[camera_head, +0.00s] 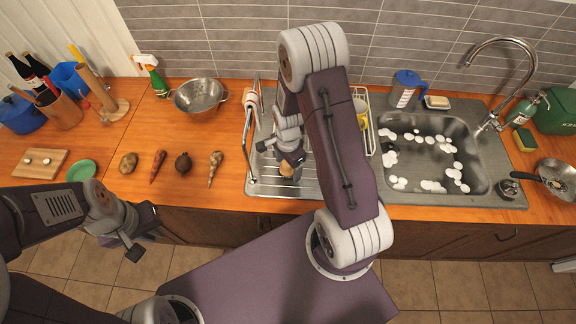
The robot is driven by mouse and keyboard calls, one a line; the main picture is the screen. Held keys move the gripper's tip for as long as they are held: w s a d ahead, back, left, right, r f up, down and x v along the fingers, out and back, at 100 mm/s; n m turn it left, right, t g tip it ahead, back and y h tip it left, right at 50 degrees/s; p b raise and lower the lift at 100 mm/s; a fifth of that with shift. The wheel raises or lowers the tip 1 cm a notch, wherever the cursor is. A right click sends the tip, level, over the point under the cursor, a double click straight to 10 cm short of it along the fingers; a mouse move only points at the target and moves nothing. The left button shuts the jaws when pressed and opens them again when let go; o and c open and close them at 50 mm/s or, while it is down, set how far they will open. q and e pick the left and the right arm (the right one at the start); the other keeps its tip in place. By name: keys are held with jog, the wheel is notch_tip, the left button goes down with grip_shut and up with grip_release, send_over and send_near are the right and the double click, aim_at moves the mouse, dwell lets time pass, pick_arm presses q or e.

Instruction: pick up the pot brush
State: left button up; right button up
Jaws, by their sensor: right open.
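A small tan and brown object, apparently the pot brush (287,170), is on the steel drainboard (268,187) left of the sink. My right gripper (291,156) is open right at it, pointing down. The gripper and arm hide part of the object, and I cannot tell whether the fingers touch it. My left gripper (143,240) is empty in front of the counter's front edge at the left, its fingers apparently apart.
The sink (428,185) with white suds is to the right. A colander (198,96) and several vegetables (184,163) are on the counter at left.

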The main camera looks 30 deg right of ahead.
jog(key=shift+f, duration=0.6)
jog(key=shift+w+f, duration=0.15)
jog(key=shift+f, duration=0.05)
jog(key=shift+a, duration=0.1)
jog(key=c, duration=1.5)
jog(key=shift+r, duration=0.1)
jog(key=shift+r, duration=0.2)
jog(key=r, duration=0.2)
jog(key=r+b, duration=0.1)
jog(key=r, duration=0.1)
jog(key=shift+d, duration=0.4)
jog(key=d+r, duration=0.2)
jog(key=d, duration=0.1)
jog(key=s+d+r+b, duration=0.1)
jog(key=d+r, duration=0.1)
jog(key=d, duration=0.2)
jog(key=s+d+r, duration=0.1)
jog(key=d+r, duration=0.1)
jog(key=d, duration=0.1)
jog(key=shift+d+r, duration=0.25)
jog(key=shift+d, duration=0.15)
